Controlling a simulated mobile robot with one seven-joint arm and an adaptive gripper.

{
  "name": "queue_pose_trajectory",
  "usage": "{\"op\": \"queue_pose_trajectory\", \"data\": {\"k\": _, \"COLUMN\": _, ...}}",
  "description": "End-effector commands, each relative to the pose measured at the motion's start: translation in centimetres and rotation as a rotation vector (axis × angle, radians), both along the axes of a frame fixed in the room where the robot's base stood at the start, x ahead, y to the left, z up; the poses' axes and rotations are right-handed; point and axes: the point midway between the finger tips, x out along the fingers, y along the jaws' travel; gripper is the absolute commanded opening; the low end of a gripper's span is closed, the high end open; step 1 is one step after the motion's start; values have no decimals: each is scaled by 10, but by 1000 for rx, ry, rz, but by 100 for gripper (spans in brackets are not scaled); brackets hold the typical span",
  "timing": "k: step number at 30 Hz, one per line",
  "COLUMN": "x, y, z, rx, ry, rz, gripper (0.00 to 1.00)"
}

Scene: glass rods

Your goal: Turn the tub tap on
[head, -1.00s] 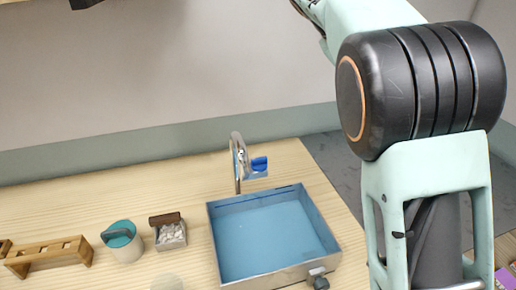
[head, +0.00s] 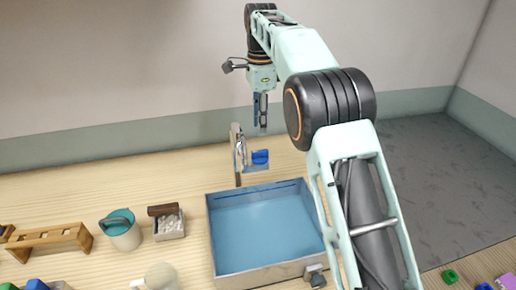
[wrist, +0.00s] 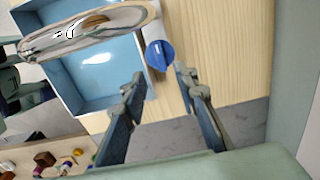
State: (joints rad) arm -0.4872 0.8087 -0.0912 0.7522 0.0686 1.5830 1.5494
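The tub (head: 224,266) is a metal-walled basin with a blue inside on the wooden counter; it also shows in the wrist view (wrist: 96,122). The tap (head: 237,160) is a silver curved spout behind the tub, with a blue handle (head: 260,157) on its right side. In the wrist view the spout (wrist: 85,32) is close to the camera and the blue handle (wrist: 160,56) lies just beyond the fingertips. My gripper (head: 260,124) points down above the handle. It is open and empty, its two fingers (wrist: 159,79) apart. I see no contact with the handle.
A teal-lidded pot (head: 121,232), a small box of white pieces (head: 169,224) and a wooden rack (head: 48,240) stand left of the tub. A pale mug (head: 160,277) is at the front. The counter right of the tap is clear.

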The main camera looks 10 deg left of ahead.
Motion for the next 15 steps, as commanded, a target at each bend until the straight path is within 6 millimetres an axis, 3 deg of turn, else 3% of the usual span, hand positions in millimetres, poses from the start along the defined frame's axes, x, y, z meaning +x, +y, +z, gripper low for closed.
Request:
{"op": "queue_pose_trajectory", "data": {"k": 9, "x": -1, "y": -1, "z": -61, "rx": -3, "ry": 2, "rz": 3, "gripper": 28}}
{"op": "queue_pose_trajectory", "data": {"k": 15, "x": -1, "y": -1, "z": -85, "rx": -3, "ry": 1, "rz": 3, "gripper": 28}}
